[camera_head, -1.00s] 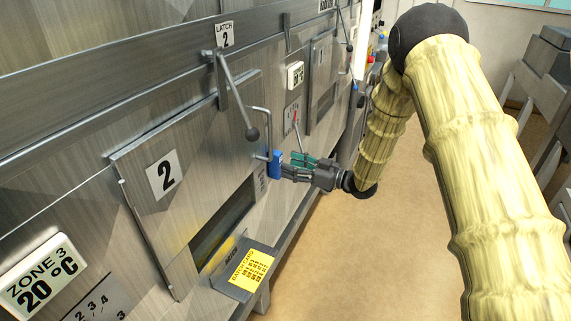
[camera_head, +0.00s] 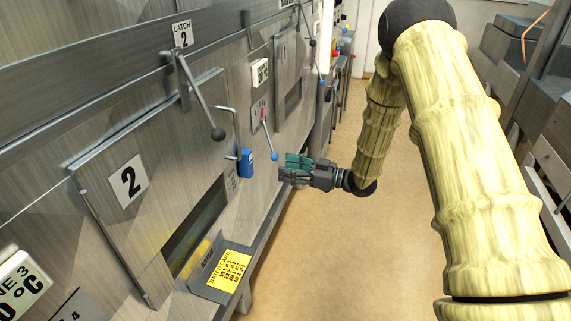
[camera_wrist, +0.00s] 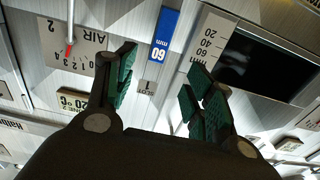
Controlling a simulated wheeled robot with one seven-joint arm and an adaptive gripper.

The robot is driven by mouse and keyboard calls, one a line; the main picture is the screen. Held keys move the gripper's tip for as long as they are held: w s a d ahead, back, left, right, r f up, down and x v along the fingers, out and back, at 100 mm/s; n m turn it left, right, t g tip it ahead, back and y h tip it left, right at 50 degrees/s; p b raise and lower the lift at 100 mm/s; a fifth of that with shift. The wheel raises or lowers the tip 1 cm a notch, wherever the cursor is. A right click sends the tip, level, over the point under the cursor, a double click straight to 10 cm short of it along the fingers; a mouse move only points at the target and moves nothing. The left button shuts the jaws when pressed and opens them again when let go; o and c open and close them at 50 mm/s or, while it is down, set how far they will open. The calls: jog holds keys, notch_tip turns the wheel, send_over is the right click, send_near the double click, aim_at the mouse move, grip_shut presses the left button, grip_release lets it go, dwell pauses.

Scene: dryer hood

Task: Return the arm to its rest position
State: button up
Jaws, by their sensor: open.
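My gripper (camera_head: 292,170) is open and empty in the head view, held out in front of the metal hood and pointing left at it. My yellow-sleeved arm reaches from the right side of the picture. In the wrist view, the green-padded fingers (camera_wrist: 160,90) are spread apart with nothing between them. The blue block, marked 60 (camera_wrist: 164,34), lies beyond them.
The latch 2 lever (camera_head: 198,95) with a dark ball hangs above the door. A yellow batch card (camera_head: 228,270) sits on a low ledge. The floor (camera_head: 330,260) is clear; grey benches stand at right.

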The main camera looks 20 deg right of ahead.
jog(key=s+f+m+h, duration=0.3)
jog(key=s+f, duration=0.3)
jog(key=f, duration=0.3)
jog(key=s+a+f+m+g+h, duration=0.1)
jog(key=s+f+m+h, duration=0.1)
jog(key=s+f+h, duration=0.45)
jog(key=s+f+m+h, duration=0.1)
jog(key=s+f+m, duration=0.25)
jog(key=f, duration=0.65)
jog(key=s+f+m+g+h, duration=0.1)
jog(key=s+f+g, duration=0.3)
jog(key=s, duration=1.2)
jog(key=s+d+f+m+g+h, duration=0.1)
jog(key=s+f+m+g+h, duration=0.1)
jog(key=s, duration=1.5)
notch_tip(320, 180, down, 2)
jog(key=g+h, duration=0.1)
jog(key=g, duration=0.2)
jog(key=shift+d+f, duration=0.25)
jog(key=shift+d, duration=0.05)
jog(key=shift+h, duration=0.25)
